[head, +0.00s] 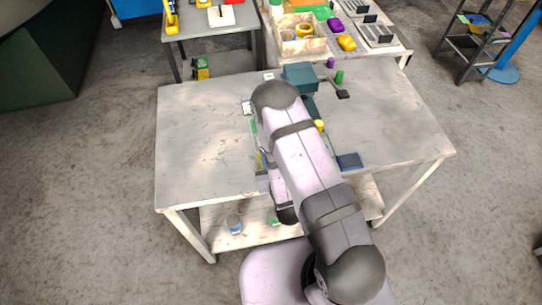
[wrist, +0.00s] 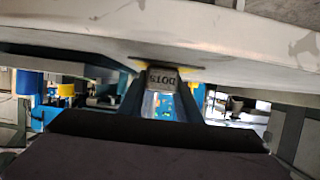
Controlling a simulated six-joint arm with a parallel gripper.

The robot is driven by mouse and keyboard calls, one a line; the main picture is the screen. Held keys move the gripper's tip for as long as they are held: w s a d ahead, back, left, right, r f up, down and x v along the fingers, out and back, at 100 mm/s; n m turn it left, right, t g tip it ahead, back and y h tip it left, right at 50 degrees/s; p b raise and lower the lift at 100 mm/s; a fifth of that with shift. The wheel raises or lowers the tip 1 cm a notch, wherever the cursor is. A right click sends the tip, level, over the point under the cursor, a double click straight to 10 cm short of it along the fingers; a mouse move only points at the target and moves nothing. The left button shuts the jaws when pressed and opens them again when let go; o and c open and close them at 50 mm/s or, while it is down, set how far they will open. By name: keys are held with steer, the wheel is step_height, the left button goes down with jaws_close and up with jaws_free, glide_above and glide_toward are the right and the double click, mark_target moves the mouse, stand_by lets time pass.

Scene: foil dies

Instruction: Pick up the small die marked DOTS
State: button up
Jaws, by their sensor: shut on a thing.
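In the wrist view my gripper (wrist: 161,84) is shut on a small die (wrist: 163,76). The die has a pale face with the letters DOTS, which appear upside down in the picture. It sits between the two fingertips, close to the pale grey surface at the top of that view. I cannot tell whether it touches that surface. In the head view my arm covers the die and most of my gripper.
The grey table (head: 200,135) is clear on its left and right. A teal box (head: 300,76), a green cylinder (head: 339,77) and a purple piece (head: 331,63) stand at the back. A dark blue block (head: 350,161) lies near the front, right of my arm.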

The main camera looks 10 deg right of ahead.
step_height(320, 180, up, 8)
steer(key=shift+r+p, duration=0.15)
steer(key=shift+p, duration=0.15)
steer(key=shift+r+p, duration=0.8)
steer(key=shift+p, duration=0.1)
